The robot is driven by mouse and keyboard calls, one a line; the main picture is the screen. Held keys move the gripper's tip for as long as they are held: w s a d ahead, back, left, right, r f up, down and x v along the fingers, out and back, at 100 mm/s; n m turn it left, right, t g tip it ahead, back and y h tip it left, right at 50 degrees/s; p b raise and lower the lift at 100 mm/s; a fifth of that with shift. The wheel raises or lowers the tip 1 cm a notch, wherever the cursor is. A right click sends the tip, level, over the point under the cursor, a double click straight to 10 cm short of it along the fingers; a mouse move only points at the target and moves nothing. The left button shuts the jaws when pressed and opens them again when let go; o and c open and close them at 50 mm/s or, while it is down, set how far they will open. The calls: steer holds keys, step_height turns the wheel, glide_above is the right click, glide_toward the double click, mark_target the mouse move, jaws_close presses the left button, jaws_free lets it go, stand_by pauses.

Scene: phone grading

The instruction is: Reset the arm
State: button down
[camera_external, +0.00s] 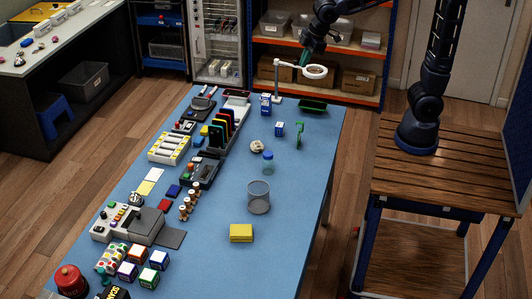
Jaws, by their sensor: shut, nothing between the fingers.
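My arm stands on the wooden-topped stand at the right and reaches up and left, partly out of the top of the picture. My gripper (306,57) hangs over the far end of the blue table (215,245), close to the white ring of the magnifier lamp (315,71). Its fingers point down, look shut and hold nothing. They are small and dark, and I cannot tell whether they touch the lamp.
Phones in a rack (222,125), a clear cup (258,197), a yellow block (241,232), a blue-lidded jar (267,162) and several cubes stand on the table. The table's right front is clear. An orange-edged shelf (345,95) stands behind.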

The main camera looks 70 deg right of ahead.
steer(key=s+d+f+m, duration=0.1)
steer(key=s+d+m, duration=0.2)
steer(key=s+d, duration=0.6)
steer(key=s+d+f+m+t+h, duration=0.1)
steer(key=s+d+m, duration=0.3)
steer(key=s+d, duration=0.6)
steer(key=s, duration=0.5)
steer(key=shift+d+f+m, duration=0.3)
steer(key=shift+f, duration=0.1)
